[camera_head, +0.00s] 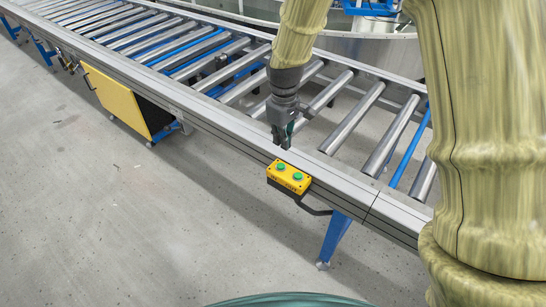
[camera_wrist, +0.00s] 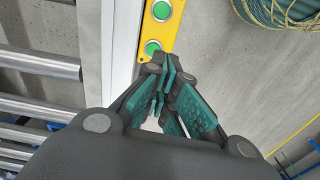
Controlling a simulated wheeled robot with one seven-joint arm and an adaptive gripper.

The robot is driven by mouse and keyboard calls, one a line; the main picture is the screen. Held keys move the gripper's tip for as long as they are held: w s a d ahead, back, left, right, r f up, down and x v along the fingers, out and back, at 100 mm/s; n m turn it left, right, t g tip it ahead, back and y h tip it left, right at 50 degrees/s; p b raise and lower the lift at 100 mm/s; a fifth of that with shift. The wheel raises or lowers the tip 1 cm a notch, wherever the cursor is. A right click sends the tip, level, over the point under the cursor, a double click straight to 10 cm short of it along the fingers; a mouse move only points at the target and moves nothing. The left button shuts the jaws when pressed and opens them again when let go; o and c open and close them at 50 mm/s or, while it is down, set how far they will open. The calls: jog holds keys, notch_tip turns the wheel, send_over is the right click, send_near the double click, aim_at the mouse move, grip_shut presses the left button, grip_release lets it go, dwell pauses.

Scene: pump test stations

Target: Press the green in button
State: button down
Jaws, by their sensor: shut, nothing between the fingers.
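A yellow control box (camera_head: 286,185) with two green buttons is mounted on the near side rail of the roller conveyor. In the head view the buttons are a left one (camera_head: 281,166) and a right one (camera_head: 298,176). Their labels are too small to read, so I cannot tell which is "in". My gripper (camera_head: 284,144) is shut and empty, pointing down just behind the box, near the left button. In the wrist view the box (camera_wrist: 157,29) shows at the top, with one button (camera_wrist: 152,48) close to my fingertips (camera_wrist: 165,64) and the other (camera_wrist: 162,10) farther off.
The conveyor rail (camera_head: 225,118) and metal rollers (camera_head: 353,117) lie beside and under my gripper. A black cable or bracket (camera_head: 314,208) runs beside the box. The concrete floor (camera_head: 130,220) in front is clear.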

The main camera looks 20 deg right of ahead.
aim_at(277, 165)
jog(key=shift+n, duration=0.4)
jog(key=shift+w+a+r, duration=0.1)
jog(key=shift+w+r, duration=0.3)
jog(key=shift+r, duration=0.25)
jog(key=shift+w+a+r, duration=0.1)
jog(key=shift+w+r, duration=0.35)
jog(key=shift+r, duration=0.25)
jog(key=shift+w+a+r, duration=0.1)
jog(key=shift+w+r, duration=0.3)
jog(key=shift+r, duration=0.25)
jog(key=shift+f+b, duration=0.15)
jog(key=shift+b, duration=0.15)
notch_tip(277, 165, down, 14)
jog(key=shift+r+b, duration=0.1)
jog(key=shift+b, duration=0.9)
